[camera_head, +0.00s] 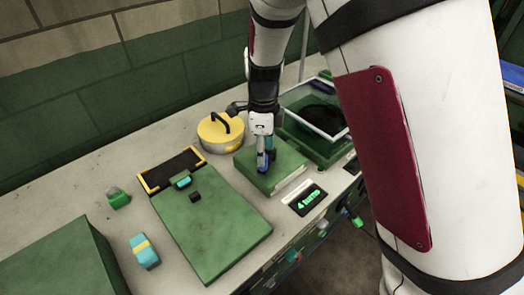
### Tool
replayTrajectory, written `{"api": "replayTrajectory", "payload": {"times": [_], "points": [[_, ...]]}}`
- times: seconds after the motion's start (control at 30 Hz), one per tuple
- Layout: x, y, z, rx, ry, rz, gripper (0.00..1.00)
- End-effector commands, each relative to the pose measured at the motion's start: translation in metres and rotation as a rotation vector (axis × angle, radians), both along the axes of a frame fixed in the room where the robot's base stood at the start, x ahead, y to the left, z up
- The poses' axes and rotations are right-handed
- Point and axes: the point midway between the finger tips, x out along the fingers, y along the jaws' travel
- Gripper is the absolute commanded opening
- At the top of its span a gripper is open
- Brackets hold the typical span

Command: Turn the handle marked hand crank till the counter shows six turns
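The green box (285,182) stands on the bench under my gripper (265,158). My gripper points down at the box's top. A small blue upright part (261,168), which looks like the crank handle, shows right at the fingertips. The fingers hide most of the crank, and whether they are closed on it is too small to make out. No hand crank label is readable. The counter (308,200) is a dark display in front of the box with green text that reads as 4 turns.
A yellow round pot with a black handle (219,135) stands left of my gripper. A green bin with a clear frame (318,118) is behind right. A large green board (215,225), a teal block (144,252) and a small green block (118,199) lie left. Coloured knobs (355,218) line the front edge.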

Motion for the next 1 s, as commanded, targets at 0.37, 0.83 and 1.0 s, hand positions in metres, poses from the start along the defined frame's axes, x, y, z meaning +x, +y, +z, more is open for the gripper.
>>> {"api": "replayTrajectory", "payload": {"times": [0.37, 0.83, 1.0], "points": [[0.000, 0.000, -0.037, 0.000, 0.001, 0.000, 0.43], [0.000, 0.000, -0.038, 0.000, 0.000, 0.000, 0.00], [0.000, 0.000, -0.038, 0.000, 0.000, 0.000, 0.00]]}}
